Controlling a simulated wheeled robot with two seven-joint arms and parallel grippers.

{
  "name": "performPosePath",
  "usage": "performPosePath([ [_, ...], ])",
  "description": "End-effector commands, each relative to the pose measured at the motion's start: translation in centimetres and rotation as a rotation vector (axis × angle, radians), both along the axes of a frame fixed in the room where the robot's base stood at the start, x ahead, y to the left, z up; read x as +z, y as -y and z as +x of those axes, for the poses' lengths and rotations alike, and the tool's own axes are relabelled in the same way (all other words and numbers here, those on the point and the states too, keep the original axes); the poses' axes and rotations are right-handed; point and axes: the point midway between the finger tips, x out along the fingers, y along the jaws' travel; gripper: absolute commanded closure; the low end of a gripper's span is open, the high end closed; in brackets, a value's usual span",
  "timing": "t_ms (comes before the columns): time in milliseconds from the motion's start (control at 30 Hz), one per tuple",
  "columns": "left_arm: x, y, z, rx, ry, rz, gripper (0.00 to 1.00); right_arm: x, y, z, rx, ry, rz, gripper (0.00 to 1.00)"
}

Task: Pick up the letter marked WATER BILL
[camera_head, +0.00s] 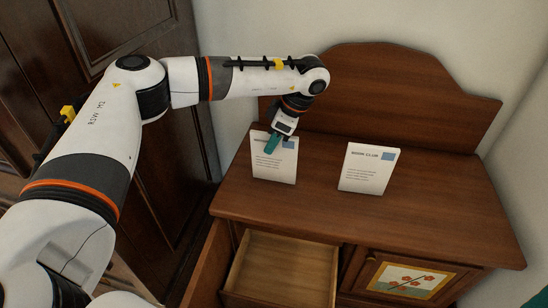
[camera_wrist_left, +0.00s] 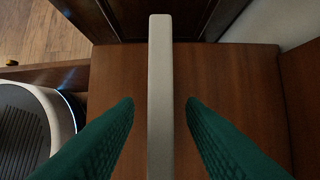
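A white upright letter (camera_head: 274,168) stands at the left of the dresser top; its heading is mostly hidden by my left gripper, so I cannot read it. A second upright letter (camera_head: 367,169), headed something like BOOK CLUB, stands to its right. My left gripper (camera_head: 274,143) points down at the top edge of the left letter. In the left wrist view its green fingers (camera_wrist_left: 160,104) are open on either side of the letter's pale top edge (camera_wrist_left: 160,60), with a gap on both sides. A green sliver at the head view's bottom right corner may be my right gripper.
The wooden dresser top (camera_head: 440,210) is clear around the letters, with a raised back board (camera_head: 400,100) behind. Below, a drawer (camera_head: 285,265) stands open and empty next to a flower-painted door (camera_head: 410,279). A dark panelled wardrobe (camera_head: 150,200) stands at the left.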

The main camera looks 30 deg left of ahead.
Motion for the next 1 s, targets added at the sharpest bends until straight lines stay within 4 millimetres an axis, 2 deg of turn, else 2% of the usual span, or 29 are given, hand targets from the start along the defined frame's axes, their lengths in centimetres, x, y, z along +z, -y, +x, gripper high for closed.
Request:
performPosePath([
  [133,0.0,0.0,0.0,0.000,0.000,0.000,0.65,-0.2,0.0,0.1,0.000,-0.005,-0.002,0.69],
  [300,0.0,0.0,0.0,0.000,0.000,0.000,0.93,-0.2,0.0,0.1,0.000,-0.005,-0.002,0.69],
  [367,0.0,0.0,0.0,0.000,0.000,0.000,1.00,-0.2,0.0,0.1,0.000,-0.005,-0.002,0.69],
  [667,0.0,0.0,0.0,0.000,0.000,0.000,1.00,0.1,0.0,0.0,0.000,0.006,-0.001,0.69],
  [833,0.3,0.0,0.0,0.000,0.002,0.001,1.00,-0.4,0.0,0.0,0.000,0.010,-0.003,0.69],
  [900,2.2,0.0,0.0,0.000,0.002,0.000,1.00,1.3,0.0,0.2,0.000,0.028,-0.006,0.69],
  [1000,4.6,0.0,0.1,0.001,0.003,-0.001,1.00,1.2,0.0,-0.1,0.000,-0.006,-0.002,0.69],
])
